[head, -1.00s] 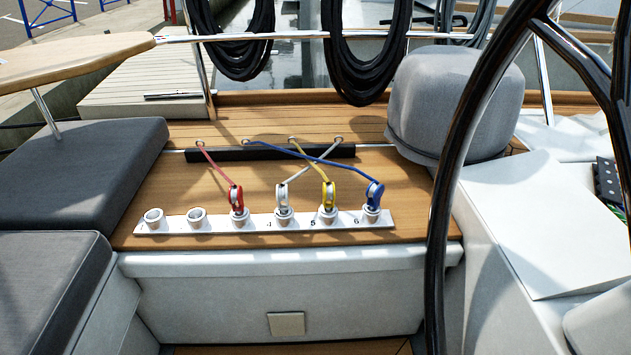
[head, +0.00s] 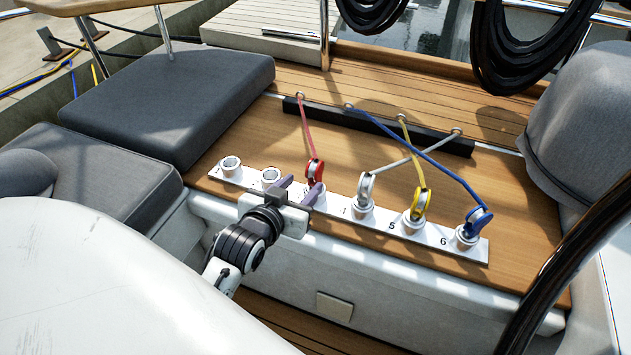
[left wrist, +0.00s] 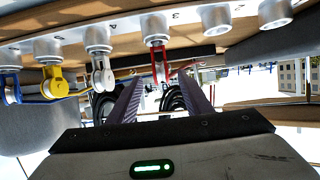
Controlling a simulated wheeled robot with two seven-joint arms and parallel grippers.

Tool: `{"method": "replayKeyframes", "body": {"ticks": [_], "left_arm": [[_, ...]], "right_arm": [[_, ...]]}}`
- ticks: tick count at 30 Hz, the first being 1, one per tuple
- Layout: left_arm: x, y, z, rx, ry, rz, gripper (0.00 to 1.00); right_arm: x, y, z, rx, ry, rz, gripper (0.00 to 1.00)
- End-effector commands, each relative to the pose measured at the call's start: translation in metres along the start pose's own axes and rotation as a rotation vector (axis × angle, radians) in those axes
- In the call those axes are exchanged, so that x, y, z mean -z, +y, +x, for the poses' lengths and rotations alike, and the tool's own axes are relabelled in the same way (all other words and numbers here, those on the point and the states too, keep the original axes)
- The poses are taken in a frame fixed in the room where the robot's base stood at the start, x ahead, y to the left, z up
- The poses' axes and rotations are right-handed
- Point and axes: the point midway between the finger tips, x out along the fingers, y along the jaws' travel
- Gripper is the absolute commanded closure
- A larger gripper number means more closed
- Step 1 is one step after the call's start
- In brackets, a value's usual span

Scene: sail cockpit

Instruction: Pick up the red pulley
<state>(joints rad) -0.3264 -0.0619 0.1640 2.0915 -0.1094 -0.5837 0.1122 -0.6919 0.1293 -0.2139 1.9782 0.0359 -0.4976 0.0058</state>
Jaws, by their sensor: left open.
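The red pulley (head: 315,171) sits on the third socket of the white numbered strip (head: 337,202), with a red rope running from it to the dark bar behind. My left gripper (head: 300,187) is open and empty in front of the red pulley, its fingers pointing at it. In the left wrist view, which is upside down, the red pulley (left wrist: 159,64) shows beyond and between the two finger tips (left wrist: 160,86). I cannot tell how much gap is left to it. The foot of its socket is partly hidden by a finger in the head view. My right gripper is not in view.
To the right on the strip stand the white pulley (head: 366,187), yellow pulley (head: 418,202) and blue pulley (head: 478,218), their ropes crossing behind. Two empty sockets (head: 231,164) are at the left. Grey cushions (head: 180,100) lie left; the black wheel rim (head: 580,250) is right.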

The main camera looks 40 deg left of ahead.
Motion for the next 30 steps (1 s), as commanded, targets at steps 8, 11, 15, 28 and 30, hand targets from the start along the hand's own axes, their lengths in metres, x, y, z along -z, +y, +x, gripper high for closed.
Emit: {"method": "replayKeyframes", "body": {"ticks": [8, 11, 15, 28, 30], "left_arm": [[0.000, 0.000, 0.037, -0.001, 0.000, 0.002, 0.55], [0.001, 0.000, 0.044, -0.001, 0.000, 0.002, 0.55], [0.002, -0.001, 0.064, -0.001, 0.001, 0.003, 0.55], [0.003, -0.001, 0.090, -0.002, 0.000, 0.003, 0.55], [0.002, -0.001, 0.090, -0.002, -0.001, 0.003, 0.60]], "right_arm": [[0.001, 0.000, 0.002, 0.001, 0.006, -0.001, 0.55], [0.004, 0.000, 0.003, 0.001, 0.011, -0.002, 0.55], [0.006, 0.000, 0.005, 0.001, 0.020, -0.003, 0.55], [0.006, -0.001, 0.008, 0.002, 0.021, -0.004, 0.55], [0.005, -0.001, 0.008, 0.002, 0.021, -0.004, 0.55]]}}
